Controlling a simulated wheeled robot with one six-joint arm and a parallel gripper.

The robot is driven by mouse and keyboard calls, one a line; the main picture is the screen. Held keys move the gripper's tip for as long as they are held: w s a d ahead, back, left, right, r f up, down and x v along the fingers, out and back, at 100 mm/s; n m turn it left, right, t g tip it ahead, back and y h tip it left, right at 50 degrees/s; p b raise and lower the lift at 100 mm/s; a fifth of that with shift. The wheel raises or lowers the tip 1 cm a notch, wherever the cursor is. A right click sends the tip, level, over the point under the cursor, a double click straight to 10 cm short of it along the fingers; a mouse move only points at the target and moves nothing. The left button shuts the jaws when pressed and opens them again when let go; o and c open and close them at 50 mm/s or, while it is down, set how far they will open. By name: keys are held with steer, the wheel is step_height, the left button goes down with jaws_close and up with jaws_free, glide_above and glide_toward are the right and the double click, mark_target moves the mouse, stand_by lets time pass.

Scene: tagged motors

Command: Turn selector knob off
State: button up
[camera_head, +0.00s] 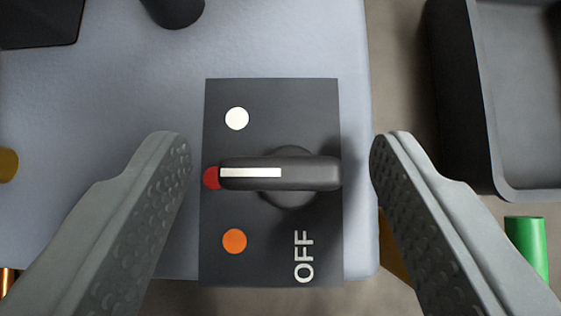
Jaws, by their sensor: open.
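The selector knob (312,174) is a black bar handle on a dark panel (320,105). It lies horizontally in the picture, and its white stripe points left at a red dot (211,178). A white dot (237,118) is above the red one and an orange dot (234,241) below it. White "OFF" lettering (304,257) runs sideways at the panel's lower right. My gripper (280,160) is open, with one finger left of the knob and the other right of it. Neither finger visibly touches the handle.
The panel sits on a light blue-grey surface (100,100) whose edge runs down the right. A dark tray (490,120) is at the right, above a green cylinder (527,245). A dark cylinder (175,10) and a black object (38,22) are at the top left.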

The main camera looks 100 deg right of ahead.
steer(key=shift+c, duration=0.5)
steer(key=c, duration=0.9)
steer(key=shift+n+t, duration=0.3)
steer(key=n+t, duration=0.2)
steer(key=n, duration=0.1)
steer(key=shift+s+a+r+n+t, duration=0.1)
steer(key=shift+s+n+t, duration=0.15)
steer(key=shift+n+t, duration=0.15)
steer(key=n+t, duration=0.2)
steer(key=n, duration=0.1)
steer(key=n+t+y, duration=0.1)
steer(key=n, duration=0.1)
steer(key=shift+s+t, duration=0.25)
steer(key=shift+t, duration=0.15)
steer(key=n+t+y, duration=0.1)
steer(key=n, duration=0.1)
steer(key=n+t+y, duration=0.1)
steer(key=n+y, duration=0.1)
steer(key=shift+s+n+t, duration=0.2)
steer(key=shift+n+t, duration=0.1)
steer(key=shift+n, duration=0.1)
steer(key=shift+s+d+n+t+y, duration=0.15)
steer(key=shift+n+t+y, duration=0.1)
steer(key=shift+n+y, duration=0.5)
steer(key=shift+w+d+n+t+y, duration=0.1)
steer(key=shift+n+t+y, duration=0.25)
steer(key=shift+n, duration=0.7)
steer(key=shift+y, duration=0.3)
